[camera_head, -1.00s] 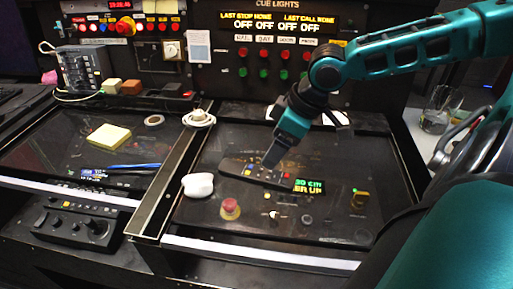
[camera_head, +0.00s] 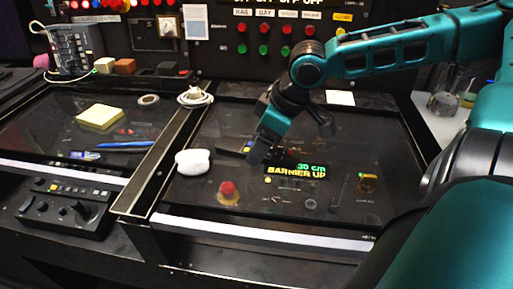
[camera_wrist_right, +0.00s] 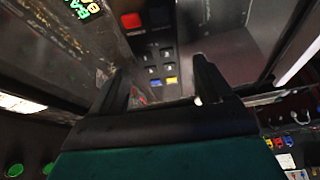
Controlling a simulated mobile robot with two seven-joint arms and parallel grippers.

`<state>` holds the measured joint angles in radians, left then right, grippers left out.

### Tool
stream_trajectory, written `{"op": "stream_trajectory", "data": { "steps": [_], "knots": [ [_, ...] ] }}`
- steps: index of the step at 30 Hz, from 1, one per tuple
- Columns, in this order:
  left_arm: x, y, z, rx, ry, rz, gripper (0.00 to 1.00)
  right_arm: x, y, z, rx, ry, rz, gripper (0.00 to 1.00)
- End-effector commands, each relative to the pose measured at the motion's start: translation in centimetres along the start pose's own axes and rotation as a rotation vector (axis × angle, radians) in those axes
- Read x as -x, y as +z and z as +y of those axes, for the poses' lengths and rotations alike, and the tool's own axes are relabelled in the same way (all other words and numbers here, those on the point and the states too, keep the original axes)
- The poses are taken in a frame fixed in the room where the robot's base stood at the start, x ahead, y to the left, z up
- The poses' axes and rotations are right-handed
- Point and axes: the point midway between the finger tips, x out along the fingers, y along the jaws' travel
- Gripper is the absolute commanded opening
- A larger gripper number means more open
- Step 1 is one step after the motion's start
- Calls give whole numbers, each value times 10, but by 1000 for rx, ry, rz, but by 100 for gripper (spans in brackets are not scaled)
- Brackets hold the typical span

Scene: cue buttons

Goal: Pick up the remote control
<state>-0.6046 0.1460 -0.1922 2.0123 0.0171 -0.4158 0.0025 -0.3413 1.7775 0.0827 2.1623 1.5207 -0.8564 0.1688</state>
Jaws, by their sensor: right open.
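The remote control (camera_head: 232,146) is a dark, slim handset lying on the right-hand glass panel of the console. My right gripper (camera_head: 256,157) is over it and hides much of it in the head view. In the right wrist view, the remote control (camera_wrist_right: 158,64) shows a red button and several small grey, blue and yellow keys, lying between and beyond the fingers. My right gripper (camera_wrist_right: 162,75) is open, with nothing held between its fingers. I cannot tell whether the fingertips touch the remote. My left gripper is not in view.
A white rounded object (camera_head: 193,162) and a red mushroom button (camera_head: 228,190) are left of and nearer than the gripper. A lit green and yellow display (camera_head: 296,171) lies just right of it. A raised divider (camera_head: 160,170) separates the left panel, with yellow notes (camera_head: 100,117).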

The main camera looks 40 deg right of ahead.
Motion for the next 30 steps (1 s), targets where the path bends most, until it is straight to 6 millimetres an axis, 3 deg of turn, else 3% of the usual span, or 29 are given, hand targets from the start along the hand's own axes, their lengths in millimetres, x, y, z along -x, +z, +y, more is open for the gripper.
{"op": "stream_trajectory", "data": {
  "steps": [3,13,30],
  "knots": [
    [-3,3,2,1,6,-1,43,-8,0,0,2,-1,-1,79],
    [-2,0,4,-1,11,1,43,-8,-1,0,2,-1,2,78],
    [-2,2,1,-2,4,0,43,-8,-1,0,1,-1,1,23]
  ]
}}
